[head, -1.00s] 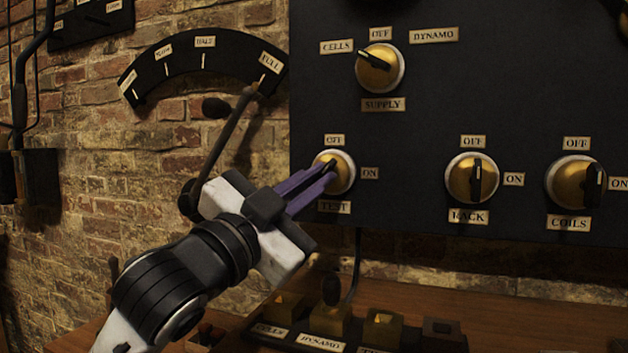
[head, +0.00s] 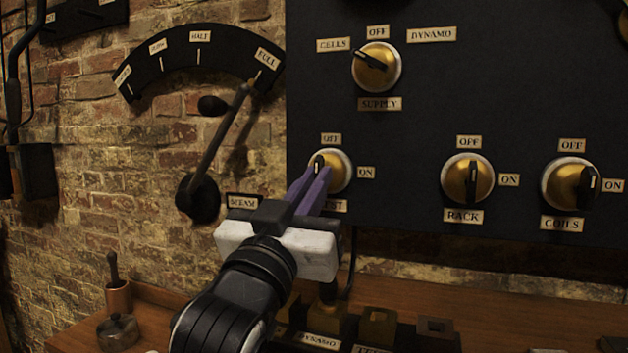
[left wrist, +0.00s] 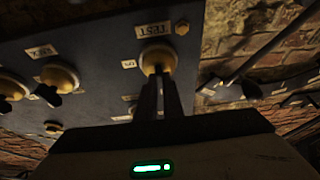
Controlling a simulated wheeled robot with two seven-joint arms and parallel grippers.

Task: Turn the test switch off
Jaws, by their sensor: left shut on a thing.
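The test switch (head: 341,172) is a brass knob with a pale rim low on the dark panel. OFF is labelled above it and ON to its right; the TEST label below is partly covered. My left gripper (head: 317,172) has its purple fingers shut on the knob's black handle (head: 318,161). The visible end of the handle points roughly up toward OFF, but the fingers hide its lower part. In the left wrist view the knob (left wrist: 158,57) sits at the fingertips of my left gripper (left wrist: 159,78). My right gripper is not in view.
The supply knob (head: 377,67) is above, and the rack (head: 459,180) and coils (head: 562,182) knobs are to the right. A steam lever (head: 222,137) stands left of the panel. Labelled blocks (head: 377,327) sit on the wooden bench (head: 480,300) below.

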